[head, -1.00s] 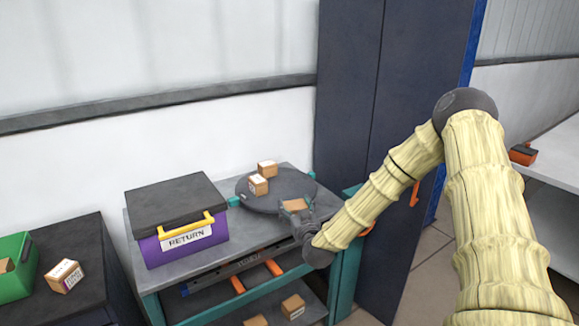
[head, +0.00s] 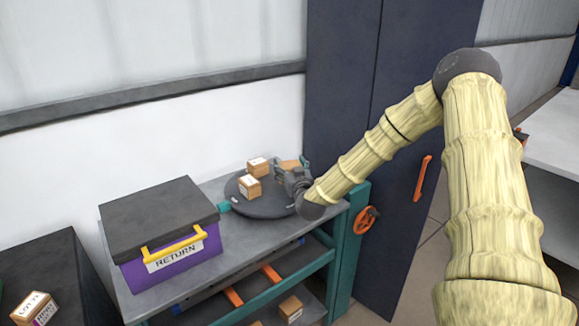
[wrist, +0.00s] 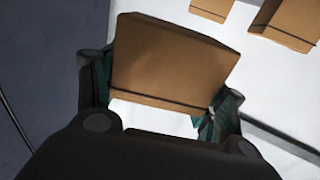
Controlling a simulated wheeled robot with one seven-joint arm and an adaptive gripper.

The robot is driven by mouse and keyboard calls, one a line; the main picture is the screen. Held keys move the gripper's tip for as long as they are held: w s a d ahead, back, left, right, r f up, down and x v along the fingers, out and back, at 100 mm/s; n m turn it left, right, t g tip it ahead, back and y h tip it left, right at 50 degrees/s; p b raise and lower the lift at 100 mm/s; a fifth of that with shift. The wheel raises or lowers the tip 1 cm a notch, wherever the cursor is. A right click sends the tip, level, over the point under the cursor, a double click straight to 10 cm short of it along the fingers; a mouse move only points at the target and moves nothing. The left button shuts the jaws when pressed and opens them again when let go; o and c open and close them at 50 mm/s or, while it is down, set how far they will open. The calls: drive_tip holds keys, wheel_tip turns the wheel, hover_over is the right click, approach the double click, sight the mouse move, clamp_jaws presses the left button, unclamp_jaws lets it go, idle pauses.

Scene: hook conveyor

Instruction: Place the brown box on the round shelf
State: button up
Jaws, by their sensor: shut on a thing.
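My gripper (head: 290,174) is shut on a brown box (wrist: 172,62), with one finger on each side of it. The held box also shows in the head view (head: 289,164), partly hidden behind the gripper. It is at the back right part of the dark round shelf (head: 262,209). I cannot tell whether it touches the surface. Two other brown boxes with white labels are on the shelf, one at the back (head: 258,167) and one nearer the front (head: 249,188), both left of my gripper.
A purple RETURN bin (head: 170,268) with a dark lid stands left of the shelf on the grey table. A labelled box (head: 35,309) sits on a dark cabinet at far left. Tall dark cabinet doors (head: 400,200) stand behind at right. Another box (head: 290,308) lies on the lower level.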

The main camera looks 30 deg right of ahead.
drive_tip(key=f, duration=0.1)
drive_tip(key=w+f+b, duration=0.1)
drive_tip(key=f, duration=0.2)
drive_tip(key=shift+w+a, duration=0.1)
drive_tip(key=shift+w, duration=0.2)
drive_tip(key=shift+s+f+b, duration=0.4)
drive_tip(key=shift+b, duration=0.25)
drive_tip(key=shift+w+f+b, duration=0.2)
drive_tip(key=shift+f+b, duration=0.35)
drive_tip(key=shift+f, duration=0.4)
drive_tip(key=shift+s, duration=0.15)
drive_tip(key=shift+f+b, duration=0.4)
drive_tip(key=shift+f, duration=0.2)
drive_tip(key=o, duration=1.3)
drive_tip(key=shift+s, duration=0.1)
